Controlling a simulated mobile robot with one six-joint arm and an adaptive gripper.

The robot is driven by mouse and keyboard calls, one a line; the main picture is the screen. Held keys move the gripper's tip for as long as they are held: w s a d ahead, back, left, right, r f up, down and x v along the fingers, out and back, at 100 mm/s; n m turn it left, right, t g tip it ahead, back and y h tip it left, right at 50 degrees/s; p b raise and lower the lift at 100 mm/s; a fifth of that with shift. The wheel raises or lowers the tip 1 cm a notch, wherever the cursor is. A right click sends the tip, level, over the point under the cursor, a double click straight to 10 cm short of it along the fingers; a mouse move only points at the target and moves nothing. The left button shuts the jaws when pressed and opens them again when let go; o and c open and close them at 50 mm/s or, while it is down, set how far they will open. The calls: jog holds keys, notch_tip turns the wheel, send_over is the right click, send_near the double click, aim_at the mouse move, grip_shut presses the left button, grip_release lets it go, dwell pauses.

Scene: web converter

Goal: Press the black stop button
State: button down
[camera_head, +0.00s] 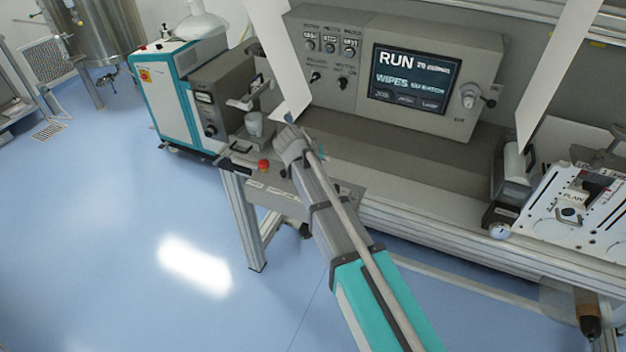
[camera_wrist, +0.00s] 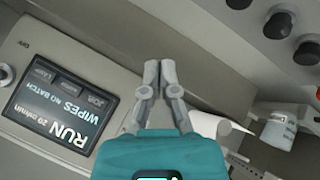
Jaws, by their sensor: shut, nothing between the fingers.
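My gripper (camera_wrist: 158,66) is shut and empty in the wrist view, its fingertips over a plain grey surface. In the head view my arm reaches up from the bottom to the lower left of the display panel, and the gripper end (camera_head: 290,138) shows small there. A control box (camera_head: 262,190) with a red button (camera_head: 263,165) stands left of my arm; a small dark button (camera_head: 283,173) beside the red one is partly by my arm. A black round shape (camera_wrist: 238,4) is cut off at the wrist view's top edge. I cannot tell which is the black stop button.
A panel with a lit RUN screen (camera_head: 410,78) stands behind my arm; the screen shows upside down in the wrist view (camera_wrist: 60,108). Several knobs (camera_wrist: 280,22) lie at the wrist view's upper right. A white web (camera_head: 283,50) hangs near my gripper. A teal machine (camera_head: 165,95) stands left. Blue floor is clear at lower left.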

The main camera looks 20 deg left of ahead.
jog(key=a, duration=0.1)
jog(key=a+r, duration=0.1)
jog(key=a, duration=0.1)
jog(key=shift+s+a+t, duration=0.1)
jog(key=shift+t, duration=0.2)
jog(key=shift+f, duration=0.2)
notch_tip(320, 180, down, 9)
jog(key=b, duration=0.8)
jog(key=shift+r+b, duration=0.2)
jog(key=shift+b, duration=0.15)
jog(key=shift+f, duration=0.1)
dwell(1.2)
jog(key=shift+f+b, duration=0.3)
jog(key=shift+b, duration=0.1)
jog(key=shift+f+b, duration=0.6)
dwell(1.1)
jog(key=shift+r, duration=0.2)
jog(key=shift+r+p, duration=0.85)
jog(key=shift+p, duration=0.2)
